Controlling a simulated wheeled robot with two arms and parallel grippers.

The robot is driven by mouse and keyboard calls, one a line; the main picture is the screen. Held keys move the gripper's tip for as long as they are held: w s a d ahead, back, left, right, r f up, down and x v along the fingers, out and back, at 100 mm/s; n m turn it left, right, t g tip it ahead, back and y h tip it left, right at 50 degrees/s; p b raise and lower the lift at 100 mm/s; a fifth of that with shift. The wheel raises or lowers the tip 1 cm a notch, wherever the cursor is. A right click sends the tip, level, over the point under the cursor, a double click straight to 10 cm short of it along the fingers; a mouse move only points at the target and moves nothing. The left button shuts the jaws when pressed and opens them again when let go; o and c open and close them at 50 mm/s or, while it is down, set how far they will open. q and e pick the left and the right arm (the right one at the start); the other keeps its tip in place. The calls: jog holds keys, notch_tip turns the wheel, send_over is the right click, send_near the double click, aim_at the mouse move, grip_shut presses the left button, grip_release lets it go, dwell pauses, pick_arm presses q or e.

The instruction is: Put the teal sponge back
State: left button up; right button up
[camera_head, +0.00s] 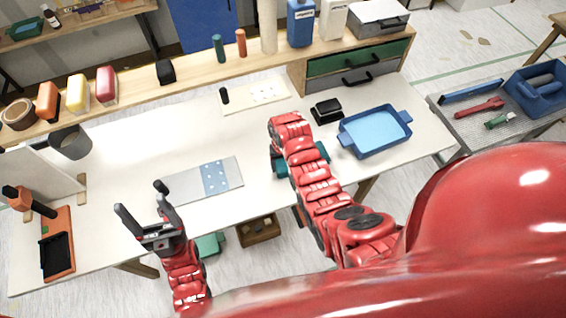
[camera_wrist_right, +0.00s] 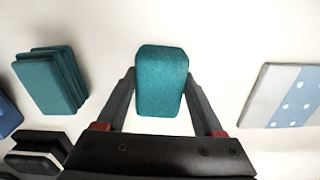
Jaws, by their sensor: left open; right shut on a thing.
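In the right wrist view, a teal sponge (camera_wrist_right: 161,70) stands between the fingers of my right gripper (camera_wrist_right: 159,84), which is shut on it. I cannot tell if its lower end touches the table. A stack of teal sponges (camera_wrist_right: 48,84) lies to its left in that view, apart from it. In the head view my right arm covers the right gripper; part of the held teal sponge (camera_head: 280,168) shows left of the arm and part of the teal stack (camera_head: 319,154) right of it. My left gripper (camera_head: 140,197) is open and empty over the table's left front.
A white table (camera_head: 120,150) carries a dotted grey-blue panel (camera_head: 214,177), a black box (camera_head: 327,109) and a blue tray (camera_head: 375,132). A shelf (camera_head: 200,78) with bottles and drawers runs along the back. An orange tool board (camera_head: 58,225) lies at the left end.

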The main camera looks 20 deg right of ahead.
jog(key=shift+f+b, duration=0.3)
jog(key=shift+f, duration=0.05)
jog(key=o, duration=1.4)
